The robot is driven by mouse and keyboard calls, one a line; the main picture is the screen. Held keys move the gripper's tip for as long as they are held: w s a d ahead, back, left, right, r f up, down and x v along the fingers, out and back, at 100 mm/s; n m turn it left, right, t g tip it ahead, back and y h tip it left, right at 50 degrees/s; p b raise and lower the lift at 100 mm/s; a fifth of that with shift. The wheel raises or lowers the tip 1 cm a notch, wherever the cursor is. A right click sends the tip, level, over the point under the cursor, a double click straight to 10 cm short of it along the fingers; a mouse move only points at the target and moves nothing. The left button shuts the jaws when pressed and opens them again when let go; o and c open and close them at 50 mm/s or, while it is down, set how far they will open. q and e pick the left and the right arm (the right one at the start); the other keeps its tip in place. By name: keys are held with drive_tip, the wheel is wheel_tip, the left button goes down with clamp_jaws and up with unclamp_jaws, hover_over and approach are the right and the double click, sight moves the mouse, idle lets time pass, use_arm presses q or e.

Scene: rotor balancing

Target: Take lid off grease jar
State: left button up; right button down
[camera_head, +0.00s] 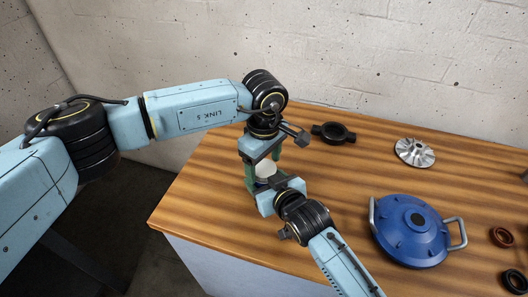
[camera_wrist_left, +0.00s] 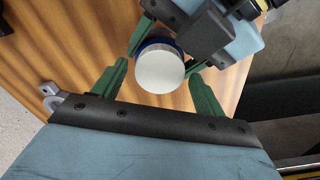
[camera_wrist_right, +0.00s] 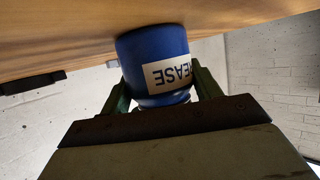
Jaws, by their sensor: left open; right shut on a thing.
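The grease jar (camera_wrist_right: 150,50) is blue with a white "GREASE" label and stands on the wooden table. Its round white lid (camera_wrist_left: 160,70) is on top and also shows in the head view (camera_head: 266,169). My right gripper (camera_wrist_right: 163,90) is shut on the jar, one green finger on each side. My left gripper (camera_wrist_left: 158,75) is open above the jar, its fingers on either side of the lid with gaps visible. In the head view the two grippers close in on the jar and hide most of its body.
A blue round housing with grey handles (camera_head: 411,231) lies at the right. A black ringed part (camera_head: 333,132) and a silver impeller (camera_head: 415,152) lie behind. Brown (camera_head: 501,237) and black (camera_head: 514,281) rings sit at the right edge. The table's left front edge is near the jar.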

use_arm(q)
drive_tip(key=shift+f, duration=0.2)
drive_tip(key=shift+c, duration=0.3)
drive_tip(key=c, duration=0.9)
drive_tip(key=shift+n, duration=1.7)
drive_tip(key=shift+c, duration=0.2)
drive_tip(key=o, duration=1.1)
drive_tip(key=shift+c, duration=0.2)
drive_tip(key=shift+r, duration=0.1)
